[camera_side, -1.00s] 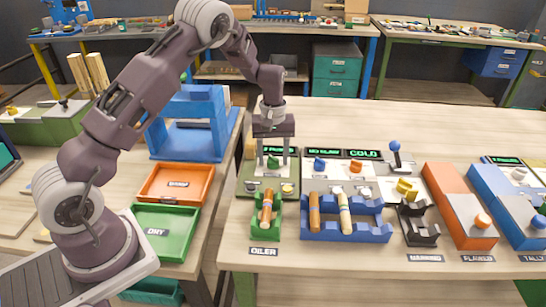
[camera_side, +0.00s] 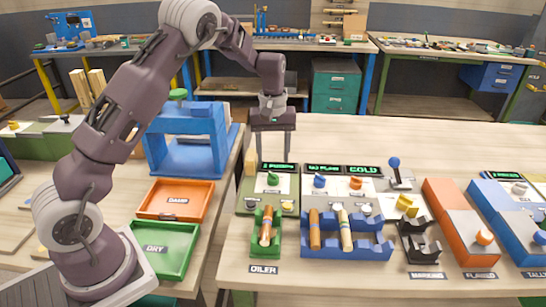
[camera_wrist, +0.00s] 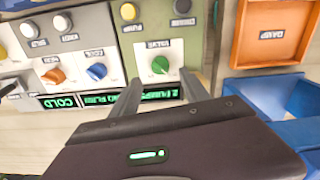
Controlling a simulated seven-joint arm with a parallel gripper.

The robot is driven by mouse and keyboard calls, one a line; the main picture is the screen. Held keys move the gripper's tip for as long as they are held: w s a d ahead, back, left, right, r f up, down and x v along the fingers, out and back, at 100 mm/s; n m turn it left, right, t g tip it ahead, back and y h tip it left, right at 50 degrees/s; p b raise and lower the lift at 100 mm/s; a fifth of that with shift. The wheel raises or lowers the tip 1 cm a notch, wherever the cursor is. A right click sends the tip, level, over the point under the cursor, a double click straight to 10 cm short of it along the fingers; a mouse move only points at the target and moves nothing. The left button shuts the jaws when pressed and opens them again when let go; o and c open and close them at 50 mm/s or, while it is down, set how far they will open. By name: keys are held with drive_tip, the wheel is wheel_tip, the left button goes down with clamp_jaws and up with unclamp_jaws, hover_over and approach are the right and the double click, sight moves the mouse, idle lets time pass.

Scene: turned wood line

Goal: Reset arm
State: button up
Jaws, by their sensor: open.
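My gripper (camera_side: 273,157) hangs pointing down above the back of the oiler's green panel (camera_side: 252,190), with its jaws apart and nothing between them. In the wrist view my gripper's fingers (camera_wrist: 152,78) stand either side of the panel's green knob (camera_wrist: 160,65), apart from the surface. A turned wood piece (camera_side: 266,226) lies in the green oiler cradle (camera_side: 254,240), in front of my gripper. The blue rack (camera_side: 367,249) holds a brown piece (camera_side: 315,228) and a pale piece (camera_side: 345,230).
An orange DAMP tray (camera_side: 152,212) and a green DRY tray (camera_side: 188,262) lie to the left, near a blue press frame (camera_side: 185,155). A black MARKING cradle (camera_side: 420,254), an orange FLAWED box (camera_side: 450,215) and a blue TALLY box (camera_side: 500,215) stand to the right.

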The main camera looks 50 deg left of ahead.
drive_tip(key=s+d+r+m+t, duration=0.1)
drive_tip(key=s+d+r, duration=0.2)
drive_tip(key=s+r, duration=0.15)
drive_tip(key=s+d+r+m+t, duration=0.1)
drive_tip(key=s+d+r+m, duration=0.15)
drive_tip(key=r, duration=0.35)
drive_tip(key=s+d+r, duration=0.2)
drive_tip(key=s+r, duration=0.2)
drive_tip(key=r, duration=0.2)
drive_tip(key=s+d+m+t, duration=0.1)
drive_tip(key=s+d+m, duration=0.1)
drive_tip(key=s, duration=0.8)
drive_tip(key=s+d+r+m+t, duration=0.1)
drive_tip(key=s+m, duration=0.4)
drive_tip(key=s, duration=0.6)
drive_tip(key=shift+d+r+t, duration=0.25)
drive_tip(key=shift+d+t, duration=0.55)
drive_tip(key=shift+d, duration=0.2)
